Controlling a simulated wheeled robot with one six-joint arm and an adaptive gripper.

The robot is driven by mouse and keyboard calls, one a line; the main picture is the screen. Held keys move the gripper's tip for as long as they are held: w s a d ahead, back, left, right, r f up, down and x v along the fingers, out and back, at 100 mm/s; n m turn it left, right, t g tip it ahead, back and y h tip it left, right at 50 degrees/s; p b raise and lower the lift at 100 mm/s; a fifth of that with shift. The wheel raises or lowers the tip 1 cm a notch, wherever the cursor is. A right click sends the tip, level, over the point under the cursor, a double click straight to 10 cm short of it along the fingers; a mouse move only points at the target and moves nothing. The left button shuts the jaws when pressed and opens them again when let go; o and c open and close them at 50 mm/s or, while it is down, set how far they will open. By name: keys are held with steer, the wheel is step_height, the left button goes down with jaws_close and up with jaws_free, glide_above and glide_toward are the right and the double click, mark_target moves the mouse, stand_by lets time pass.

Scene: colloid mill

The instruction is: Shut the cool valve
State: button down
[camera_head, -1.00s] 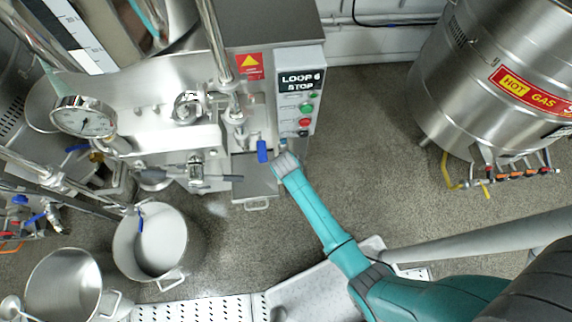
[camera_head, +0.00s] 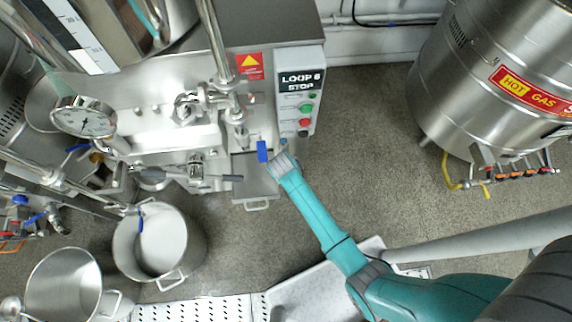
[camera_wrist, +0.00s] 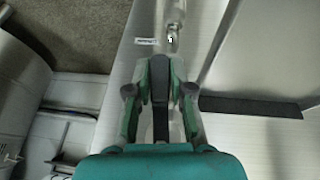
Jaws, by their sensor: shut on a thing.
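A small valve with a blue handle (camera_head: 262,151) hangs at the front of the steel machine, left of the button box. My gripper (camera_wrist: 160,78) is at the end of the teal arm, right beside this handle in the head view; the fingertips themselves are hard to make out there. In the wrist view the fingers are closed around a dark, narrow bar, which I take to be the valve handle, though no blue shows on it.
A button box (camera_head: 300,95) marked LOOP 6 STOP stands just above the arm. A steel tray (camera_head: 257,188) is below the valve. Steel pots (camera_head: 157,246) stand on the floor at lower left, and a HOT GAS tank (camera_head: 480,110) at right. Bare floor (camera_head: 375,160) lies between.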

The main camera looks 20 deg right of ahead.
steer(key=h, duration=0.1)
steer(key=d+h, duration=0.1)
steer(key=d+n+g+h, duration=0.1)
steer(key=shift+s+r+h, duration=0.25)
steer(key=shift+s+h, duration=0.05)
steer(key=shift+h, duration=0.1)
steer(key=c, duration=1)
jaws_free()
steer(key=shift+a, duration=0.1)
